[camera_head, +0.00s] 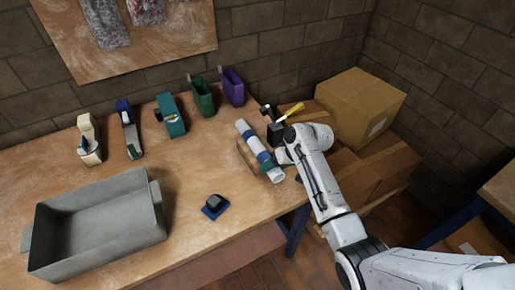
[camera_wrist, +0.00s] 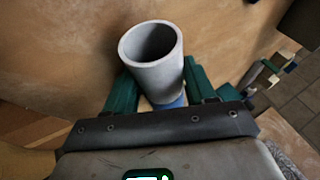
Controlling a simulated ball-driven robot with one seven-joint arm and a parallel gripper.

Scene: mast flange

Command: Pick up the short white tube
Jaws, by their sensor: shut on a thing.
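The white tube (camera_head: 243,129) with blue bands shows in the head view near the right end of the workbench, slanting from upper left to lower right. In the wrist view, the open end of the tube (camera_wrist: 168,75) faces the camera, with a blue band below it. My gripper (camera_wrist: 160,85) is shut on the tube, with a green finger on each side. In the head view, my gripper (camera_head: 265,160) reaches the tube from the right and hides part of it. I cannot tell whether the tube touches the bench or a brown piece beside it.
A grey bin (camera_head: 100,215) stands at the front left of the bench. A small blue and black item (camera_head: 214,206) lies in front of the tube. Several tools and holders, including a green one (camera_head: 202,97) and a purple one (camera_head: 232,87), line the back. Cardboard boxes (camera_head: 358,107) stand right.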

